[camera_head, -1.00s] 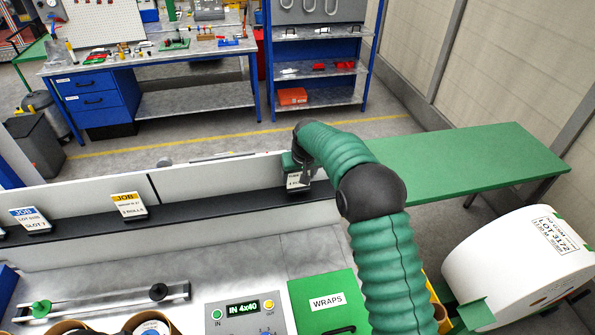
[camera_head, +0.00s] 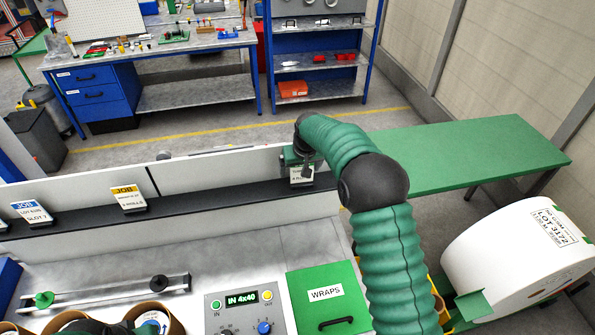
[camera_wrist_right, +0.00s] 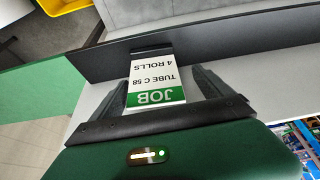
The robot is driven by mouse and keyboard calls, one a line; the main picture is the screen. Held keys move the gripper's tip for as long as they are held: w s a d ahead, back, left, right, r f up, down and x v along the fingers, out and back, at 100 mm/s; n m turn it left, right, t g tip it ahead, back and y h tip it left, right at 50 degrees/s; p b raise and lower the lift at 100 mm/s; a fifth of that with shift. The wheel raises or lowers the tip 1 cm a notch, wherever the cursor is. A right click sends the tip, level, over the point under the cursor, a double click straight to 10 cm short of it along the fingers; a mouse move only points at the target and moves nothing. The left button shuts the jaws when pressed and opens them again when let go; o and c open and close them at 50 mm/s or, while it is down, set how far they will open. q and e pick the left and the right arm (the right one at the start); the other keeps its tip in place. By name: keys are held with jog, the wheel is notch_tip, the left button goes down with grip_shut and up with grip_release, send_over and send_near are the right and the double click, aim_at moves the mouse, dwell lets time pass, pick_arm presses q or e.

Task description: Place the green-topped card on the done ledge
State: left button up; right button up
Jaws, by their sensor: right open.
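The green-topped card (camera_wrist_right: 157,82) reads JOB, TUBE C 58, 4 ROLLS in the right wrist view. In the head view the card (camera_head: 301,177) stands at the right part of the long black ledge (camera_head: 230,196), partly covered by my gripper. My right gripper (camera_head: 304,163) is open at the card. In the right wrist view its two fingers (camera_wrist_right: 160,92) lie on either side of the card, with a gap at each side. The card's far edge meets the dark ledge strip (camera_wrist_right: 215,42). My left gripper is not in view.
A yellow-topped card (camera_head: 129,198) and a blue-topped card (camera_head: 32,212) stand farther left on the ledge. A green WRAPS box (camera_head: 325,296), a control panel (camera_head: 243,306) and a large white roll (camera_head: 520,250) are nearer. A green table (camera_head: 465,155) stands behind my right arm.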

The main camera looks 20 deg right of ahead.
jog(key=d+b+v, duration=0.1)
jog(key=b+v, duration=0.2)
jog(key=v, duration=0.7)
jog(key=s+a+f+n+g, duration=0.1)
jog(key=s+a+f, duration=0.3)
jog(key=s, duration=0.6)
jog(key=s+a+f, duration=0.2)
jog(key=s+f, duration=0.4)
jog(key=s, duration=0.4)
jog(key=s+a+f+n+g, duration=0.1)
jog(key=s+a+f, duration=0.3)
jog(key=s, duration=0.6)
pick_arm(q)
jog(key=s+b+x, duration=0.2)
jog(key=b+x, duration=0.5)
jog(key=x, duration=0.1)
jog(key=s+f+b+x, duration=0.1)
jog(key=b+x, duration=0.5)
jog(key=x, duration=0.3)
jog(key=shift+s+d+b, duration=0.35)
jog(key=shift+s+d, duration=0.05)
pick_arm(e)
jog(key=s+a+x, duration=0.1)
jog(key=s+x, duration=0.2)
jog(key=x, duration=1.1)
jog(key=shift+w+d+f+y, duration=0.2)
jog(key=shift+d+f+y, duration=0.15)
jog(key=shift+f, duration=0.3)
